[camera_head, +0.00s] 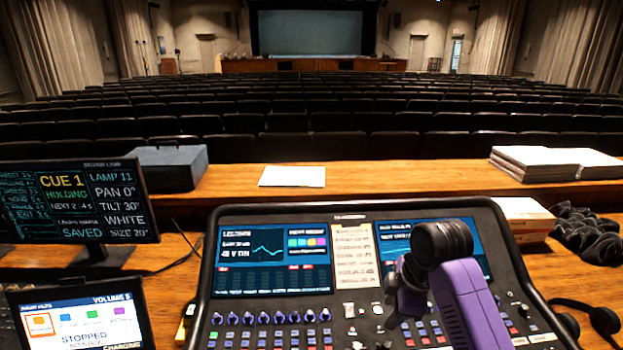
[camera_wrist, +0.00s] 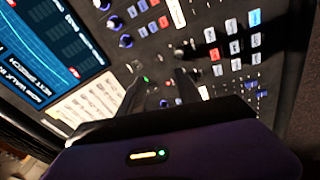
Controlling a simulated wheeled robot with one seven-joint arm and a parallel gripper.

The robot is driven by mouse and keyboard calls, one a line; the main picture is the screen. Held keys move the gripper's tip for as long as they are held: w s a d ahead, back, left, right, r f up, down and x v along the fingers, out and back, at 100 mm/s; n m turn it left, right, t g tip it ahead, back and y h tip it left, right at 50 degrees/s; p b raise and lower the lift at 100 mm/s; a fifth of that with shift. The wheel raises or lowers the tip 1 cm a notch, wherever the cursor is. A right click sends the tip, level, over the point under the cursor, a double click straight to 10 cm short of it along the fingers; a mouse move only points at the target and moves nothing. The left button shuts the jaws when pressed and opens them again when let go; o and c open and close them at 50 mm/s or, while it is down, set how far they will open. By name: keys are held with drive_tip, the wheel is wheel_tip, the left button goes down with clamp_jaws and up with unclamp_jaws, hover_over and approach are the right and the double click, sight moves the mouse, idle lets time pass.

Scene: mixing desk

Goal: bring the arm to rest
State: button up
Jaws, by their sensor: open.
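My arm, purple with a black joint (camera_head: 442,241), reaches over the right half of the mixing desk (camera_head: 345,212) in the head view. In the wrist view my gripper (camera_wrist: 160,86) shows two dark fingers spread apart with nothing between them. They are above the desk's panel of small buttons and knobs. I cannot tell the exact height of the fingertips. In the head view the gripper is mostly hidden by the arm.
A cue monitor (camera_head: 78,203) and a small tablet (camera_head: 80,322) stand at the left. A grey box (camera_head: 168,168), white paper (camera_head: 292,176) and paper stacks (camera_head: 555,161) lie on the rear ledge.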

drive_tip(key=w+a+r+m+t, duration=0.2)
drive_tip(key=w+r+m+t, duration=0.2)
drive_tip(key=w+t, duration=0.15)
drive_tip(key=s+f+m+t+b, duration=0.1)
drive_tip(key=s+m, duration=0.3)
drive_tip(key=s, duration=1.3)
drive_tip(key=s+d+f+m+t+b, duration=0.1)
drive_tip(key=s+f+m+t+b, duration=0.1)
drive_tip(key=s, duration=1.5)
drive_tip(key=s+f+m+t+h+b, duration=0.1)
drive_tip(key=s+f+m+t, duration=0.2)
drive_tip(key=s, duration=1.4)
drive_tip(key=m, duration=0.2)
drive_tip(key=shift+d+f+m, duration=0.2)
drive_tip(key=shift+d+m, duration=0.1)
drive_tip(key=shift+d, duration=0.05)
